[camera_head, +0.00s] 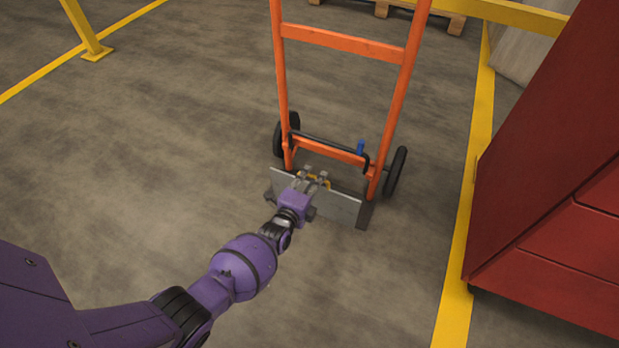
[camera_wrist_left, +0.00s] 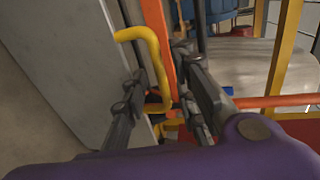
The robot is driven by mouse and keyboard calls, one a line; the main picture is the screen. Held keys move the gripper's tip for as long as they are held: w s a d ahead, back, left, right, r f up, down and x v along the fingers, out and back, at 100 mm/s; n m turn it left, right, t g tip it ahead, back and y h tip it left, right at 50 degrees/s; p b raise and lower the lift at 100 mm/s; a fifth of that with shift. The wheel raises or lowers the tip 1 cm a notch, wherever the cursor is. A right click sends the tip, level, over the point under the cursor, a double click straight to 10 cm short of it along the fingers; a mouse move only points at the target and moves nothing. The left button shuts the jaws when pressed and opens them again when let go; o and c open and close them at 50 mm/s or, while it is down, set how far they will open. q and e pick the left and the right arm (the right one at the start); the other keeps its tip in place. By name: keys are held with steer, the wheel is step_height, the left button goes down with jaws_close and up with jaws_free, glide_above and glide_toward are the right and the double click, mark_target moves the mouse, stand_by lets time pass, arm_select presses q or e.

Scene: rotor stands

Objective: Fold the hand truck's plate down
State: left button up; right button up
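The orange hand truck (camera_head: 343,41) stands upright on its two black wheels. Its grey plate (camera_head: 340,207) is raised on edge against the foot of the frame; it also shows as a broad grey face in the left wrist view (camera_wrist_left: 62,65). A bent yellow handle (camera_wrist_left: 157,60) stands out from the plate. My left gripper (camera_head: 315,175) is at the plate's upper edge. In the left wrist view its dark fingers (camera_wrist_left: 163,85) are apart, with the handle between them; contact cannot be told. My right gripper is out of view.
A blue-gripped lever (camera_head: 360,148) sits low on the truck's frame. A red cabinet (camera_head: 545,190) stands at the right, beyond a yellow floor line. A yellow post (camera_head: 85,28) and a pallet are at the back. The floor left of and before the truck is clear.

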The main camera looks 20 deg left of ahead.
arm_select(q)
steer(key=shift+c, duration=0.5)
jaws_close()
